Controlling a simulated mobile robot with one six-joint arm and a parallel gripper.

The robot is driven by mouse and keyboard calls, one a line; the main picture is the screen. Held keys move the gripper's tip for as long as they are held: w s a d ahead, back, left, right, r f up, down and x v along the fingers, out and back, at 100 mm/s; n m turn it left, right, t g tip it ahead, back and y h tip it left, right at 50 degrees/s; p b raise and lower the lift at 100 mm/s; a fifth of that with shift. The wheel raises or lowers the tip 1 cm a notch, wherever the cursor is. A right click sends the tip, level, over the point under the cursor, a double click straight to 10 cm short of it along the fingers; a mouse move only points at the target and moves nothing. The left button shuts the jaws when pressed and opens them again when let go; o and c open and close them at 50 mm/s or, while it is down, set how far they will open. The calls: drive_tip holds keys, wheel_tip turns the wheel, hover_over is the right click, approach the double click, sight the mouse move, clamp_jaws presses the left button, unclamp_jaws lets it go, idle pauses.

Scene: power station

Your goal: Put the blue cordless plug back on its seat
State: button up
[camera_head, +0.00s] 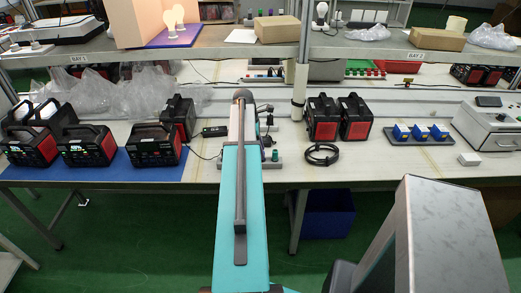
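Several small blue blocks stand in a row on a dark tray (421,142) at the right of the bench: a left one (401,131), a middle one (420,131) and a right one (440,131). They may be blue plugs, but they are too small to tell which is cordless or whether a seat is empty. My teal arm reaches forward over the bench in the middle of the view. My gripper cannot be made out; the arm hides what lies behind it. The blue blocks are well to the right of the arm.
Black-and-red power units (322,118) stand right of my arm, with a coiled black cable (322,154) before them. More units (154,145) stand on a blue mat at left. A grey tester (490,126) and small white block (469,159) are at right. A shelf post (299,90) rises near my arm.

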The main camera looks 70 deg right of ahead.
drive_tip(key=b+v, duration=0.2)
drive_tip(key=v, duration=1.1)
drive_tip(key=shift+r, duration=0.25)
drive_tip(key=shift+w+a, duration=0.1)
drive_tip(key=shift+w, duration=0.05)
